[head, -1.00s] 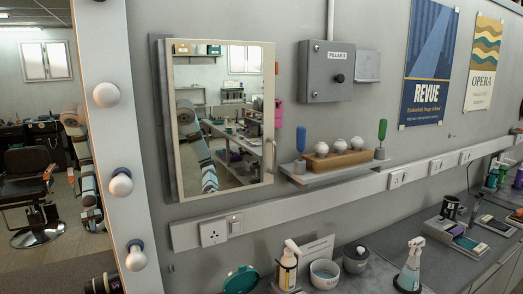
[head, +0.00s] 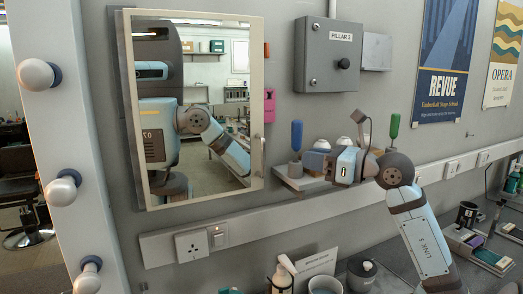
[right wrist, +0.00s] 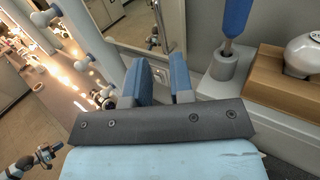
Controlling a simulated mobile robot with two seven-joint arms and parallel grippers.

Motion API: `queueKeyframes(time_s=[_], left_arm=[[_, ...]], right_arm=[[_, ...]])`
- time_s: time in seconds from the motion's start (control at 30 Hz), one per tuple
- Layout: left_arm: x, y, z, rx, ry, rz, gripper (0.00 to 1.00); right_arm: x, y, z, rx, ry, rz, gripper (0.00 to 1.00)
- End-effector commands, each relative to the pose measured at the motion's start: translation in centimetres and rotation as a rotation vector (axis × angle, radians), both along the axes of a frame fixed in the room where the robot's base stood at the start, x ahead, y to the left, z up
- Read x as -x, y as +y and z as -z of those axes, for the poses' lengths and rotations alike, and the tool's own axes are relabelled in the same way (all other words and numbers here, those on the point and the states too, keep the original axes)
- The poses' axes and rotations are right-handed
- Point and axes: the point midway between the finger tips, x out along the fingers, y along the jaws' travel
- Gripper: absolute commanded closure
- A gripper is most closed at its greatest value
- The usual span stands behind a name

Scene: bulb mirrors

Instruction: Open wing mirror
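The wing mirror (head: 205,110) hangs on the grey wall in a cream frame, left of centre in the head view. It looks near flat to its backing, with a small handle (head: 262,145) on its right edge. My right gripper (head: 312,163) is right of that handle, pointing left, apart from it and empty. In the right wrist view its two blue fingers (right wrist: 161,82) stand apart, with the mirror frame's lower corner (right wrist: 178,55) beyond them.
A grey box (head: 329,60) and a pink holder (head: 269,105) are on the wall. A bulb post (head: 50,130) stands left.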

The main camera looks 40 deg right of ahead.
Motion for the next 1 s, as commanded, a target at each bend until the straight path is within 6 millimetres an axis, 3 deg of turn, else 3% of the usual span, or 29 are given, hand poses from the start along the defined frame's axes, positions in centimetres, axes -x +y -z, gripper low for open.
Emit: queueKeyframes(time_s=[0.4, 0.6, 1.0], left_arm=[[0.0, 0.2, -3.0, -0.004, 0.0, 0.0, 1.0], [0.0, 0.1, -3.9, -0.003, -0.001, 0.0, 1.0], [0.0, 0.2, -4.0, -0.004, -0.001, -0.004, 1.0]], right_arm=[[-8.1, 2.4, -0.4, -0.005, -0.001, -0.004, 0.78], [-11.0, 3.2, -0.2, -0.004, 0.0, -0.003, 0.78], [-12.3, 3.6, 0.0, -0.003, 0.0, -0.003, 0.78]])
